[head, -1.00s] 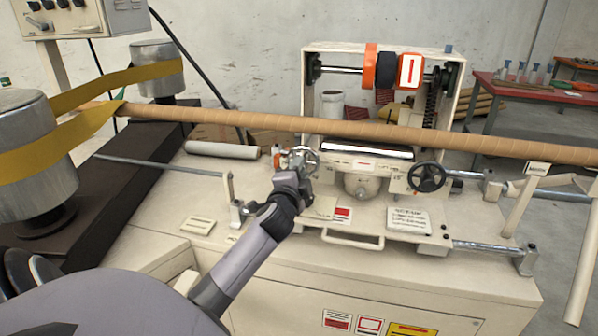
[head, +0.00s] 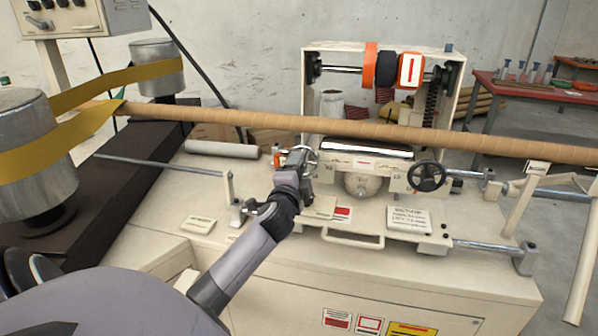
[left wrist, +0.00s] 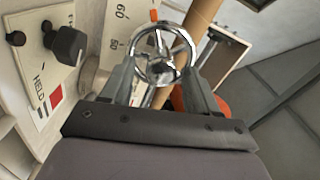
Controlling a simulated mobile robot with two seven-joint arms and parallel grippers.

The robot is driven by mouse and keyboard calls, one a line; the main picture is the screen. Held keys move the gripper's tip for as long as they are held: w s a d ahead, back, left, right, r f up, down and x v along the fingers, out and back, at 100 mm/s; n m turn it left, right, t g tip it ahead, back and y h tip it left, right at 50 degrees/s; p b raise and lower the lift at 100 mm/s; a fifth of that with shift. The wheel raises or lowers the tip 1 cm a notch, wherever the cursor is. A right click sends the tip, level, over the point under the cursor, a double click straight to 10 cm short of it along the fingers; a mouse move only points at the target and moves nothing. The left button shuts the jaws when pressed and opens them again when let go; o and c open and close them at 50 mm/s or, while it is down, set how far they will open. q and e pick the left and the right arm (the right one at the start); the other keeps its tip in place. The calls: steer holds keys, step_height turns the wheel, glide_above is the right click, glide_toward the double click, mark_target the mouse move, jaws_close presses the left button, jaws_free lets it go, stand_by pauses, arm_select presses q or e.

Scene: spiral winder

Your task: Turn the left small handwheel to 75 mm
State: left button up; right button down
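The left small handwheel (left wrist: 164,54) is a silver spoked wheel in the left wrist view, with an orange mark at its rim. My left gripper (left wrist: 163,72) has one finger on each side of the wheel, and both fingers appear to touch the rim. In the head view my left gripper (head: 298,160) is at the left end of the carriage and hides most of that wheel. A white scale (left wrist: 118,30) with the printed numbers 60 and 50 shows beside the wheel. I cannot read the set value. My right gripper is out of view.
A black handwheel (head: 427,177) sits at the carriage's right. A long brown tube (head: 270,122) crosses behind my gripper. A black knob (left wrist: 68,44) stands near the wheel on a panel marked HELD.

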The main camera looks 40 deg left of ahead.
arm_select(q)
steer(key=v, duration=0.7)
steer(key=shift+b, duration=0.4)
steer(key=shift+s, duration=0.1)
steer(key=s+d+f+n+g+h, duration=0.2)
steer(key=s+d+f+h, duration=0.3)
steer(key=s+d+f, duration=0.5)
steer(key=s+d+f+n+g+h, duration=0.3)
steer(key=s+d+f+n+h, duration=0.2)
steer(key=s+d+f, duration=0.5)
steer(key=d+f+h, duration=0.1)
steer(key=d+f, duration=0.3)
steer(key=f, duration=0.2)
steer(key=shift+n, duration=0.3)
steer(key=shift+s, duration=0.1)
